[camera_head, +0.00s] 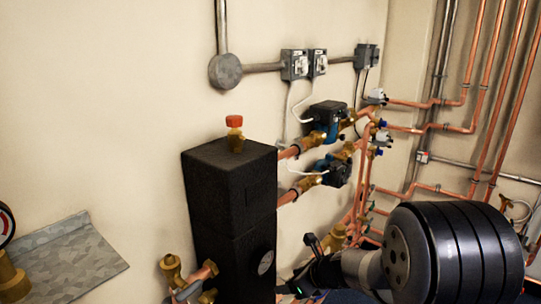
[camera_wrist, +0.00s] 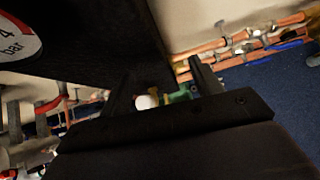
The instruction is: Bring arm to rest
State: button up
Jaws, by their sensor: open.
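My gripper (camera_wrist: 163,76) shows in the wrist view with its two dark fingers apart. Nothing is seen held between them. A white round end and a green-and-brass fitting (camera_wrist: 180,95) show behind the gap, apart from the fingers as far as I can tell. In the head view my arm reaches in from the lower right, and my gripper (camera_head: 303,268) is low in the picture, just right of the black box-shaped unit (camera_head: 232,200). Its fingertips are hard to make out there.
The black unit carries a red-capped brass valve (camera_head: 235,133) on top and a gauge (camera_head: 265,262) on its side. Copper pipes (camera_head: 365,170) with two pumps (camera_head: 328,116) run along the wall behind. A blue floor (camera_wrist: 260,85) shows in the wrist view.

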jog(key=d+f+m+t+h+p, duration=0.1)
jog(key=d+m+h+p, duration=0.1)
jog(key=d+m, duration=0.1)
jog(key=s+d+f+m+t+h+p, duration=0.1)
jog(key=d+f+m+p, duration=0.1)
jog(key=d, duration=0.4)
jog(key=shift+s+d+m+t+h+p, duration=0.2)
jog(key=shift+d+m+t+h+p, duration=0.1)
jog(key=shift+m+h+p, duration=0.15)
jog(key=shift+f, duration=0.1)
jog(key=shift+s+d, duration=0.1)
